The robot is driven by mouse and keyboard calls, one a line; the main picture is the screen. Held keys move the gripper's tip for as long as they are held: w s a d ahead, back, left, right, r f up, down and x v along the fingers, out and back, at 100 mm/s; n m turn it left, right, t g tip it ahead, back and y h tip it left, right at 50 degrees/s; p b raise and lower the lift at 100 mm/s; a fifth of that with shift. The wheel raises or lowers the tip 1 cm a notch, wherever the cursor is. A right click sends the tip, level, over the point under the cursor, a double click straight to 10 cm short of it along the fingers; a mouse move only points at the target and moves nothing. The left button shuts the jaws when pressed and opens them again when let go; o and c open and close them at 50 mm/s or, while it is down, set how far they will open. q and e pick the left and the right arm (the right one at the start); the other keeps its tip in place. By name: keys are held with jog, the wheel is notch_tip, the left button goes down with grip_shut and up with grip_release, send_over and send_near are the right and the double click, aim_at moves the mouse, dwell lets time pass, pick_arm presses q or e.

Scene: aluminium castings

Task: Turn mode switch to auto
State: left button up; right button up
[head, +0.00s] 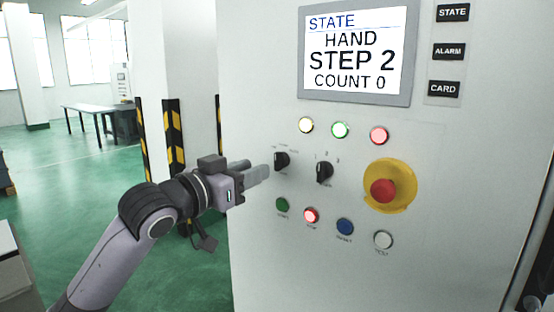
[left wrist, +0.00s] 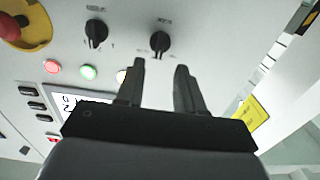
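The mode switch is the left black rotary knob (head: 282,161) on the light grey control panel (head: 460,190). It also shows in the left wrist view (left wrist: 160,42), just beyond the fingertips. The display (head: 355,52) reads STATE HAND, STEP 2, COUNT 0. My left gripper (head: 259,168) points at the knob from the left. In the left wrist view (left wrist: 160,64) its two fingers are apart with nothing between them, lined up on either side of the knob. The fingers look short of the knob. My right gripper is not in view.
A second black knob (head: 324,171) sits right of the first. A red emergency button (head: 383,191) on a yellow plate is further right. Lit lamps (head: 340,130) are above, push buttons (head: 345,226) below. Striped posts (head: 173,135) stand behind my arm.

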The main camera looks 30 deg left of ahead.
aim_at(276, 161)
pick_arm(q)
jog(key=shift+w+d+p, duration=0.15)
jog(key=shift+w+p, duration=0.3)
jog(key=shift+w, duration=1.2)
jog(key=shift+w+d+p, duration=0.15)
jog(key=shift+w+p, duration=0.25)
jog(key=shift+w, duration=1.2)
grip_shut()
